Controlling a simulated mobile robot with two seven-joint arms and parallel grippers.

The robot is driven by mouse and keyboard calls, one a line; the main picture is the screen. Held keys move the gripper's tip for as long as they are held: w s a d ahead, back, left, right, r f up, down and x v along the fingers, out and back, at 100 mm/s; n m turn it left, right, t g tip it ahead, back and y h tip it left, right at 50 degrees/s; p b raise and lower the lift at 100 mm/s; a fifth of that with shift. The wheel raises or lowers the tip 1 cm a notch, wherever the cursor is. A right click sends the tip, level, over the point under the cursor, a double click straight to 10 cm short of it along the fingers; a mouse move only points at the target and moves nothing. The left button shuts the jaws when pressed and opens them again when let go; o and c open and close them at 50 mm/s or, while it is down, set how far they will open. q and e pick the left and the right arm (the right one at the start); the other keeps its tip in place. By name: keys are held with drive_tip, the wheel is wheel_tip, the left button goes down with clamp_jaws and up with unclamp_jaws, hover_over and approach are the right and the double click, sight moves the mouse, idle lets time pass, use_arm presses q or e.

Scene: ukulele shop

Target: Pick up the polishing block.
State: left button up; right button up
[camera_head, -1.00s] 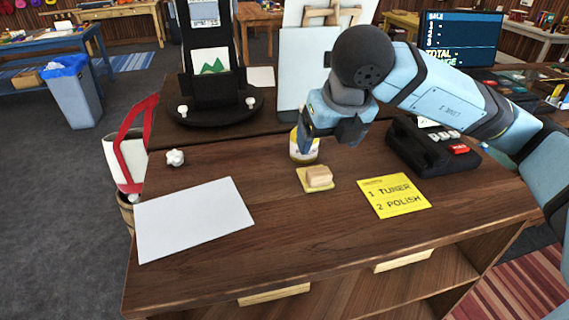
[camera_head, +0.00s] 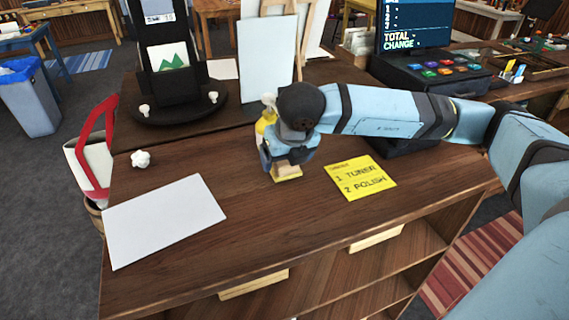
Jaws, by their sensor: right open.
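The polishing block (camera_head: 287,170) is a small tan block on a yellow cloth or pad (camera_head: 290,179) on the dark wooden counter. My right gripper (camera_head: 284,165) is low over the block, pointing down, with its jaws open around or just above it. The gripper hides the back of the block, and I cannot tell whether the fingers touch it. My left gripper is not in view.
A yellow note (camera_head: 359,177) reading "1 TUNER 2 POLISH" lies to the right, and a white sheet (camera_head: 163,220) to the left. A yellow bottle (camera_head: 265,122) stands close behind my gripper. A black stand (camera_head: 180,108) is at the back left. The counter's front (camera_head: 250,235) is clear.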

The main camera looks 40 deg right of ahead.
drive_tip(key=shift+w+f, duration=0.25)
drive_tip(key=shift+f, duration=0.4)
drive_tip(key=c, duration=0.8)
drive_tip(key=shift+r, duration=0.1)
